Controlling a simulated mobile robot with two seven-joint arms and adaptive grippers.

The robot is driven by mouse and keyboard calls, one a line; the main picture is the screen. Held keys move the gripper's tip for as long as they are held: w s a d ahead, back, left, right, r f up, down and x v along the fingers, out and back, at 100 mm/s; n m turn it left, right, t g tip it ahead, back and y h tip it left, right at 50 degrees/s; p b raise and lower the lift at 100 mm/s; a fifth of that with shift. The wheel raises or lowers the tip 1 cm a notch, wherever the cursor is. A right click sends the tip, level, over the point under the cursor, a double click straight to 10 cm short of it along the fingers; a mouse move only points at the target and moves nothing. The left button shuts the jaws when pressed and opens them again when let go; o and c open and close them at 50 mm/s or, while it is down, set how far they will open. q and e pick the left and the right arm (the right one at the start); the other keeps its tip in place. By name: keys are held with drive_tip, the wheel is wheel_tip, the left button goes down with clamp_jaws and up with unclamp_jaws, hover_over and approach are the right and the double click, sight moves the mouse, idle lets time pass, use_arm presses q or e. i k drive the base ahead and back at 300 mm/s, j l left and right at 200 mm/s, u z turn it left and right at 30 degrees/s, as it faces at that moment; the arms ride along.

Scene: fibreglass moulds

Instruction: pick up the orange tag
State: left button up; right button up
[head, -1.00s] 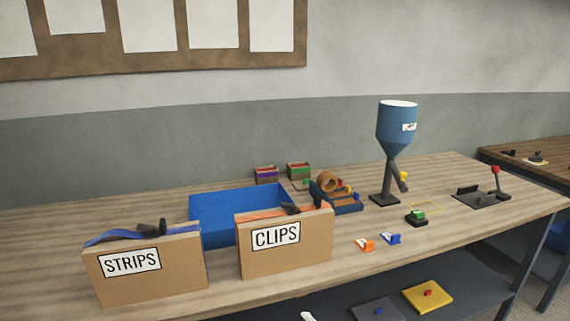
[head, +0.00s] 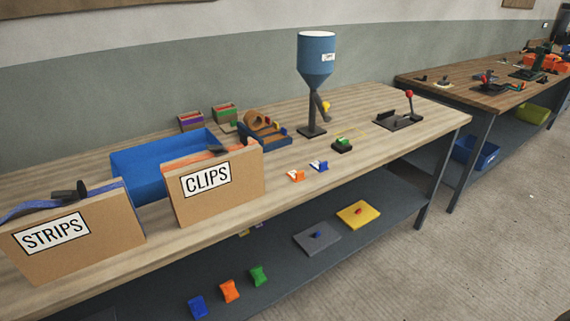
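A small orange piece with a white face (head: 296,175), which looks like the orange tag, lies on the wooden bench top near its front edge. A similar blue and white piece (head: 319,166) lies just to its right, a little apart. An orange block-like piece (head: 229,290) also lies on the lower shelf, between a blue one (head: 197,306) and a green one (head: 258,275). Neither of my grippers is in view.
The CLIPS box (head: 215,200) and STRIPS box (head: 100,240) stand left on the bench (head: 370,140), before a blue bin (head: 150,175). A blue hopper (head: 317,60) stands behind the tags. Open floor (head: 500,230) lies to the right.

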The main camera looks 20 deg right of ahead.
sight(297, 176)
drive_tip(key=i+l, duration=0.1)
drive_tip(key=l, duration=0.3)
drive_tip(key=i+l, duration=0.1)
drive_tip(key=l, duration=0.3)
drive_tip(key=i+l, duration=0.1)
drive_tip(key=l, duration=0.35)
drive_tip(key=i+l+u, duration=0.1)
drive_tip(key=l, duration=0.3)
